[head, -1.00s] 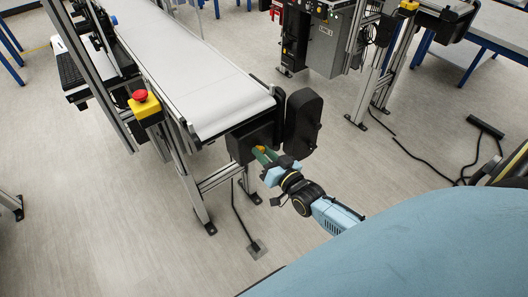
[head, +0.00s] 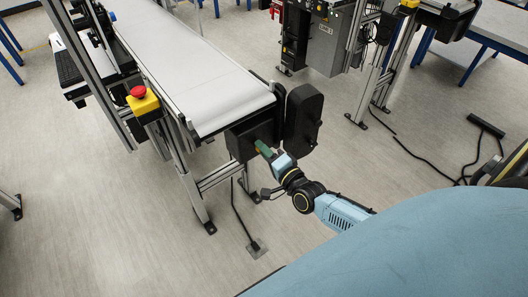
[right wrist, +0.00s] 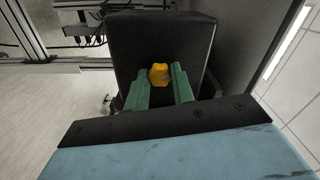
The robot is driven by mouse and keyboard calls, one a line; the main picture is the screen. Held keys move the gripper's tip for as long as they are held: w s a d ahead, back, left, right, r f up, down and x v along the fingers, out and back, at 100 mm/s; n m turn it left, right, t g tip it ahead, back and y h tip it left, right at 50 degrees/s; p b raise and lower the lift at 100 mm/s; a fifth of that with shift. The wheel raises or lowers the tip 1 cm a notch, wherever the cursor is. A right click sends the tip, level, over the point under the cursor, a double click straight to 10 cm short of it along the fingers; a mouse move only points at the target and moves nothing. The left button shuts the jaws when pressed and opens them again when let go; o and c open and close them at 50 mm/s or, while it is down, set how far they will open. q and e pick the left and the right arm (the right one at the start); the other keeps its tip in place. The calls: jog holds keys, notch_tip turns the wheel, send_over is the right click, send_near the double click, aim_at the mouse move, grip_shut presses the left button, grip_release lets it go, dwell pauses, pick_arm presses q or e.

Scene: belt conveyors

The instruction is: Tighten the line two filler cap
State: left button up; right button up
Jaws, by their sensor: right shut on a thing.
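The filler cap (right wrist: 159,75) is a yellow lobed knob on the face of a black gearbox housing (right wrist: 185,35), at the end of the belt conveyor. In the right wrist view it sits between the tips of my green fingers. My right gripper (head: 262,148) is shut on the cap, with one finger on each side of it. In the head view the fingers point at the black housing (head: 247,137) and hide the cap. How tight the cap is cannot be told. My left gripper is in neither view.
The white belt (head: 225,95) runs back above the housing. A black rounded cover (head: 304,115) stands just right of my right gripper. A red and yellow stop button (head: 141,98) is on the conveyor's left side. Open floor lies in front.

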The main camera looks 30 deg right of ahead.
jog(key=m+b, duration=0.2)
jog(key=m, duration=0.3)
jog(key=shift+m, duration=0.4)
dwell(0.4)
jog(key=o, duration=1)
jog(key=shift+s, duration=0.1)
jog(key=s, duration=0.8)
jog(key=s+d, duration=0.1)
jog(key=s, duration=0.4)
jog(key=shift+s, duration=0.1)
